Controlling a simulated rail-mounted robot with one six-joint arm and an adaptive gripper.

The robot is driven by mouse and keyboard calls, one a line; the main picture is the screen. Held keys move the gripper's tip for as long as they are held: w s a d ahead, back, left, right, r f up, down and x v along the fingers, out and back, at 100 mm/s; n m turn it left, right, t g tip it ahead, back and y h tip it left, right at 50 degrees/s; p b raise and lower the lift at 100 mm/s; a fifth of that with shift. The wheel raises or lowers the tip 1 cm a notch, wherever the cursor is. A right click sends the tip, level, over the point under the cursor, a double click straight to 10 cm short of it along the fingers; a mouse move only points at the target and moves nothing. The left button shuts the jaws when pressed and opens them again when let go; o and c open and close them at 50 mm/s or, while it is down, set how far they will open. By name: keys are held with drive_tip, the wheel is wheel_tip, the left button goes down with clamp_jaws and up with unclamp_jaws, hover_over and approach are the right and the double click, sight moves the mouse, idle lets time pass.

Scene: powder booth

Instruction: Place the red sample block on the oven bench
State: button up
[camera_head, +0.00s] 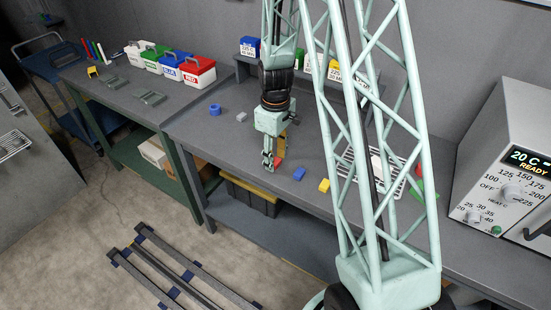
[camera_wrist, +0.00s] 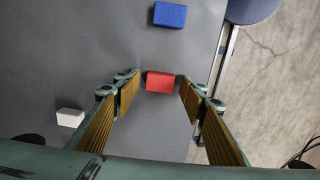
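The red sample block (camera_head: 278,162) lies on the long grey bench (camera_head: 225,140), near its front edge. It shows clearly in the wrist view (camera_wrist: 160,82), lying flat between my two fingertips. My gripper (camera_head: 271,160) points down at the block with its fingers apart; in the wrist view (camera_wrist: 159,84) a small gap shows on each side of the block. The finger nearer the camera partly hides the block in the head view. An oven (camera_head: 505,150) reading 20 C and READY stands at the right; the surface beneath it is mostly hidden.
A blue block (camera_head: 299,174) and a yellow block (camera_head: 324,185) lie right of my gripper. A grey block (camera_head: 241,117) and a blue ring (camera_head: 215,109) lie left. A wire rack (camera_head: 348,157) is partly behind my lattice arm.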

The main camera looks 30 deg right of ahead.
wheel_tip(320, 180, up, 12)
drive_tip(key=shift+p, duration=0.4)
idle(0.5)
drive_tip(key=shift+r, duration=0.1)
idle(0.6)
drive_tip(key=s+a+r+m+t, duration=0.1)
drive_tip(key=s+a+r, duration=0.3)
drive_tip(key=r, duration=0.3)
drive_tip(key=s+a+r+m, duration=0.1)
drive_tip(key=s+a+r, duration=0.2)
drive_tip(key=s+r, duration=0.35)
drive_tip(key=s+a+r+m+t, duration=0.15)
drive_tip(key=a+r, duration=0.25)
drive_tip(key=r, duration=0.5)
drive_tip(key=s+a+r, duration=0.2)
drive_tip(key=s, duration=0.5)
drive_tip(key=s+a+r+m+t, duration=0.1)
drive_tip(key=s+a+r, duration=0.1)
drive_tip(key=s, duration=0.5)
drive_tip(key=s+a+r+m, duration=0.1)
drive_tip(key=s+r, duration=0.3)
drive_tip(key=s, duration=0.4)
drive_tip(key=shift+a, duration=0.75)
